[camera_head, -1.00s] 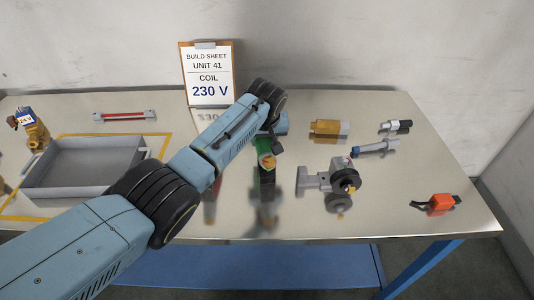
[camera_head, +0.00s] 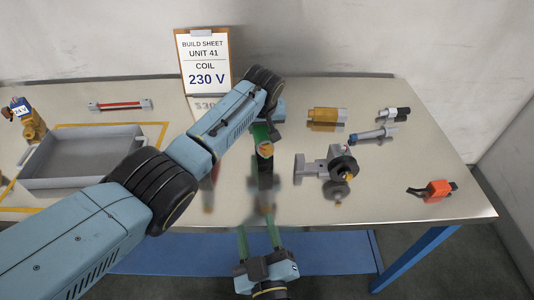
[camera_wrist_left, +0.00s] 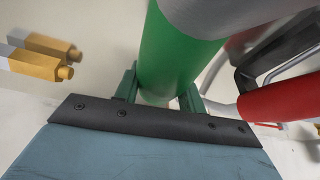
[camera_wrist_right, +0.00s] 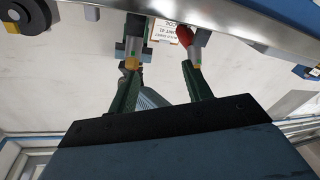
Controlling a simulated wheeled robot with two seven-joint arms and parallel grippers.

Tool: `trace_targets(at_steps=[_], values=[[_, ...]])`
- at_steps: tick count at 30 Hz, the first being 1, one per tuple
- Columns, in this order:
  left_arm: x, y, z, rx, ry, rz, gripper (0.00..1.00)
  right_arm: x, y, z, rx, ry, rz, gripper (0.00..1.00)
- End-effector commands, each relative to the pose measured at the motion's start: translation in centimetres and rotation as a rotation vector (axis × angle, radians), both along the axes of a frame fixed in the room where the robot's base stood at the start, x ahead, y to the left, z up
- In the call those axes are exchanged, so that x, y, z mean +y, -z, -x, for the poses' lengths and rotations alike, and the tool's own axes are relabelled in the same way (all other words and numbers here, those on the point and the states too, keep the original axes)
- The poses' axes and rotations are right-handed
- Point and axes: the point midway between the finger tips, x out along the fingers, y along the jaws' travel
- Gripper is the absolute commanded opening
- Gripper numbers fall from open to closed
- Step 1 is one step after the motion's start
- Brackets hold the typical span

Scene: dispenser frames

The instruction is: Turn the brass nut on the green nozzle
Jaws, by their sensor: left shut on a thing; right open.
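The green nozzle (camera_head: 262,133) stands near the middle of the table, with the brass nut (camera_head: 265,150) on its near end. My left gripper (camera_wrist_left: 163,92) is shut on the green nozzle, seen as a green cylinder in the left wrist view (camera_wrist_left: 170,55). My left arm hides part of it in the head view. My right gripper (camera_head: 257,232) is open and empty at the front table edge, below and apart from the nut. Its fingers also show spread in the right wrist view (camera_wrist_right: 160,80).
A valve with a black round part (camera_head: 342,167) stands right of the nozzle. Brass and grey fittings (camera_head: 327,117) lie behind it, and an orange part (camera_head: 437,188) lies far right. A grey tray (camera_head: 83,184) is at left. The build sheet (camera_head: 205,60) stands behind.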

Motion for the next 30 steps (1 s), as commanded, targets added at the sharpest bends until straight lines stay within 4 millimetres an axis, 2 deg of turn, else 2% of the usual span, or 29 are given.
trace_targets(at_steps=[1, 3, 6, 9, 14, 17, 30], values=[[-0.1, -0.2, -0.1, -0.003, 0.001, 0.002, 0.00, -0.4, -2.1, -0.5, 0.001, 0.037, -0.083, 0.50], [-0.1, -0.2, -0.1, -0.003, 0.001, 0.002, 0.00, -1.0, -4.1, -1.1, 0.023, 0.085, -0.203, 0.50], [-0.1, -0.2, -0.1, -0.003, 0.001, 0.002, 0.00, -1.7, -6.0, -1.7, 0.057, 0.127, -0.349, 0.50], [-0.1, -0.2, -0.1, -0.004, 0.001, 0.001, 0.00, -2.1, -7.1, -2.1, 0.085, 0.151, -0.453, 0.50], [-0.1, -0.2, -0.1, -0.004, 0.001, 0.001, 0.00, -2.4, -7.8, -2.6, 0.105, 0.167, -0.524, 0.50], [-0.1, -0.2, -0.1, -0.003, 0.001, 0.002, 0.00, -2.4, -7.8, -3.7, 0.105, 0.169, -0.529, 0.50], [-0.1, -0.2, -0.1, -0.004, 0.001, 0.001, 0.00, -2.2, -7.8, -12.0, 0.106, 0.168, -0.525, 0.50]])
